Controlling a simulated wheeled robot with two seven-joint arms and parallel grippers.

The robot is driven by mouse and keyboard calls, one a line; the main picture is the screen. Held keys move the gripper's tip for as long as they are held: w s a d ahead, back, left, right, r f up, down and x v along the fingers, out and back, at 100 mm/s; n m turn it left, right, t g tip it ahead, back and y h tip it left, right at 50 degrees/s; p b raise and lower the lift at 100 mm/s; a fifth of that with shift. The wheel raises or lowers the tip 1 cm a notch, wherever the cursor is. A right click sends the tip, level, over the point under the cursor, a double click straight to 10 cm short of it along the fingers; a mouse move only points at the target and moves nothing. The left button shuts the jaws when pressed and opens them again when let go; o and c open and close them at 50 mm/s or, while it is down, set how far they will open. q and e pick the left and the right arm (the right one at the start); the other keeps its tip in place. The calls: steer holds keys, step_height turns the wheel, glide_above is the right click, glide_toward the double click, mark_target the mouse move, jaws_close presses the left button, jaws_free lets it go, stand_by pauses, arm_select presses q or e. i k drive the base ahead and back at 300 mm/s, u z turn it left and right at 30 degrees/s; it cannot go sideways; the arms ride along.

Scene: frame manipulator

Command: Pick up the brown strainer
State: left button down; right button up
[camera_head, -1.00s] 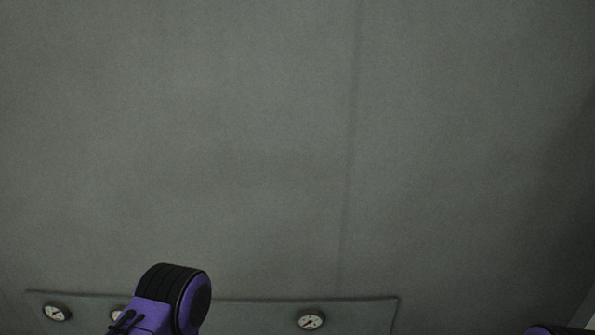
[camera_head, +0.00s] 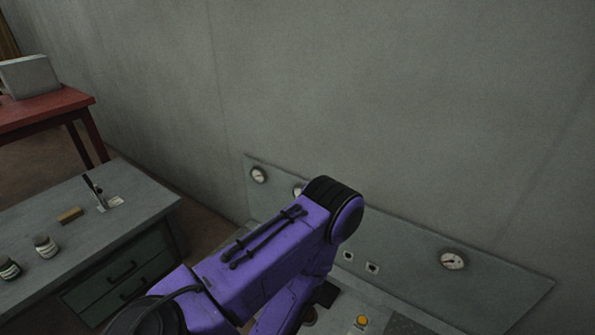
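I cannot make out a brown strainer in the head view. My purple left arm comes in from the lower left, bends at a black joint and runs down out of the picture. Neither of my grippers is in view.
A grey desk (camera_head: 150,199) with drawers stands at the left, holding two jars (camera_head: 45,246), a tan block (camera_head: 69,215) and a small upright tool (camera_head: 95,189). A red table (camera_head: 75,97) with a grey box (camera_head: 30,77) stands behind. A gauge panel (camera_head: 400,262) lines the wall.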

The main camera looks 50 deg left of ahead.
mark_target(311, 316)
steer(key=u, duration=0.6)
steer(key=i, duration=0.25)
steer(key=u, duration=0.9)
steer(key=k, duration=0.75)
steer(key=z, duration=0.9)
steer(key=i, duration=0.5)
steer(key=z, duration=0.05)
